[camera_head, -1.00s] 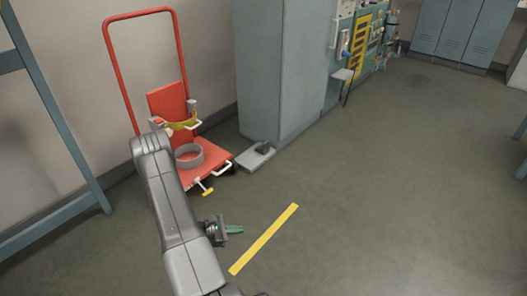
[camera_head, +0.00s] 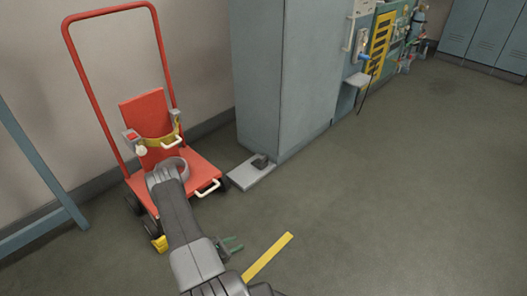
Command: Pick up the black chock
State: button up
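A small dark block (camera_head: 260,161), which looks like the black chock, sits on a flat grey plate (camera_head: 246,176) on the floor against the tall grey cabinet. My gripper (camera_head: 234,244) is at the lower middle, beside my folded arm. Its two green fingers point right with a gap between them, and nothing shows between them. The gripper is well apart from the chock, nearer the camera. Part of the gripper's body is hidden behind my arm.
A red hand cart (camera_head: 205,168) with a grey ring stands left of the plate, partly behind my arm. A yellow part (camera_head: 160,243) is by its front wheel. The tall cabinet (camera_head: 260,80) stands behind the plate. A yellow floor strip (camera_head: 267,257) lies right of my gripper. The right floor is clear.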

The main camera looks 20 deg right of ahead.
aim_at(260, 164)
jog(key=i+l, duration=0.3)
jog(key=i+l+u, duration=0.1)
jog(key=i+l, duration=0.2)
jog(key=l, duration=0.2)
jog(key=i+l+u, duration=0.1)
jog(key=i+l, duration=0.15)
jog(key=l, duration=0.2)
jog(key=i+l, duration=0.3)
jog(key=l, duration=0.15)
jog(key=i, duration=0.35)
jog(key=l+u, duration=0.05)
